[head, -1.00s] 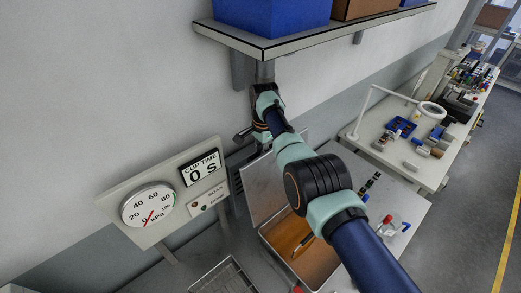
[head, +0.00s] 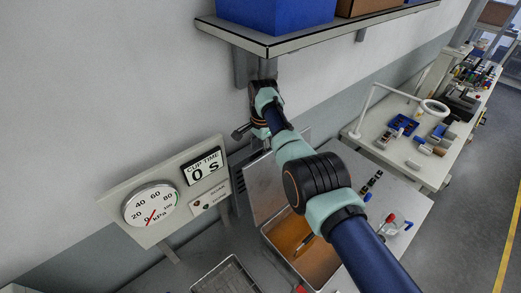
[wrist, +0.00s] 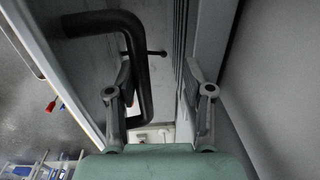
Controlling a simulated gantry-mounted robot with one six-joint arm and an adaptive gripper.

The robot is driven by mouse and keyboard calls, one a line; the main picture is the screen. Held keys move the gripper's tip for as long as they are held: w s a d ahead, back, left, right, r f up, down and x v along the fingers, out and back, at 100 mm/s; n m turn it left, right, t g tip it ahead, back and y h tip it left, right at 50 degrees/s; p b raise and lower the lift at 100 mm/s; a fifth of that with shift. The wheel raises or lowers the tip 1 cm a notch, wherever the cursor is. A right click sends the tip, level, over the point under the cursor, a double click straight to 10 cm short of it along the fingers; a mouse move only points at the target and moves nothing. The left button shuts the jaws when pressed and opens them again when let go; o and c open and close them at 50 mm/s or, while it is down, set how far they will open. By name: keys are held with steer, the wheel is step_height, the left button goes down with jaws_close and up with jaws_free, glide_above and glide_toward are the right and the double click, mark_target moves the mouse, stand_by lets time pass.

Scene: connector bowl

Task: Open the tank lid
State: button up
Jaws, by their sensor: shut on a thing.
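The tank (head: 318,262) stands below my arm in the head view, with an orange-brown inside showing. Its grey metal lid (head: 262,187) stands raised at the tank's back side, partly covered by my arm. In the wrist view, the black bent lid handle (wrist: 138,70) stands out from the lid's grey panel (wrist: 88,80). The fingertips are hard to make out in the head view, where my wrist hangs beside the wall above the lid.
A gauge panel (head: 160,190) with a "0 s" display stands left of the tank. A wire basket (head: 228,276) lies in front. A shelf (head: 300,38) with boxes overhangs my wrist. Red and blue items (head: 392,224) lie right of the tank.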

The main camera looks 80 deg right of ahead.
step_height(320, 180, up, 12)
steer(key=shift+s+a+f, duration=0.2)
steer(key=shift+s+f, duration=0.05)
stand_by(0.6)
